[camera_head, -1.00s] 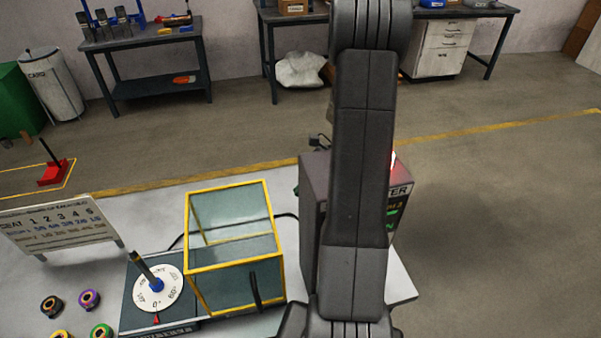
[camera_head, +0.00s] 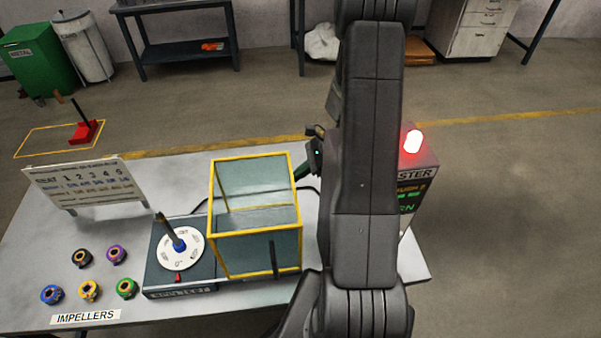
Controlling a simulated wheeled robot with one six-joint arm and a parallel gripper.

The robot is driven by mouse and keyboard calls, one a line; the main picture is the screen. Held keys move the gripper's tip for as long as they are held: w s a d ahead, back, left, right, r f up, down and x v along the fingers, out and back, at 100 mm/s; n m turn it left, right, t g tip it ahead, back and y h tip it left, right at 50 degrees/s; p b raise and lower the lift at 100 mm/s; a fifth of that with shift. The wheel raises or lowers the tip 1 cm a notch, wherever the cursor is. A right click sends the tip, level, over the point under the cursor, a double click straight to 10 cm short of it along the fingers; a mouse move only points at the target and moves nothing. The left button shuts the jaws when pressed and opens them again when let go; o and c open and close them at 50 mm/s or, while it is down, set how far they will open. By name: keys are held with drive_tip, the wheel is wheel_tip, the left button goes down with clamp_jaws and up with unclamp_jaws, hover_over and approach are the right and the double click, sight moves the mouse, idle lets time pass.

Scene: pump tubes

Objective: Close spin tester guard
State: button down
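The spin tester (camera_head: 182,290) is a dark box on the table with a white numbered dial (camera_head: 190,255) and a blue hub carrying an upright shaft. Its guard (camera_head: 256,278), a clear box with a yellow frame, stands just to the right of the dial, not over it. A dark upright handle (camera_head: 272,258) is on the guard's near side. My arm hangs down right of the guard. A dark piece beside it, at the guard's far right corner, looks like part of my gripper (camera_head: 302,172). Its fingers are mostly hidden, and contact with the guard cannot be told.
Several coloured impellers (camera_head: 88,290) lie on the table at left, behind an IMPELLERS label (camera_head: 86,317). A white chart board (camera_head: 82,185) stands behind them. A tester cabinet with a lit red lamp (camera_head: 413,141) stands at right, partly behind my arm. A cable runs behind the guard.

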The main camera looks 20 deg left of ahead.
sight(256, 157)
drive_tip(key=s+a, duration=0.6)
drive_tip(key=a, duration=0.4)
drive_tip(key=s+a, duration=0.6)
drive_tip(key=a, duration=0.4)
drive_tip(key=shift+s+a+b, duration=0.15)
drive_tip(key=shift+s+b, duration=0.1)
drive_tip(key=shift+b, duration=0.05)
drive_tip(key=shift+r, duration=0.1)
drive_tip(key=w+d+r, duration=0.2)
drive_tip(key=d, duration=0.1)
drive_tip(key=w+d+r, duration=0.2)
drive_tip(key=d, duration=0.1)
drive_tip(key=w+d+r, duration=0.2)
drive_tip(key=d, duration=0.1)
drive_tip(key=shift+d+r+b, duration=0.35)
drive_tip(key=shift+r, duration=0.05)
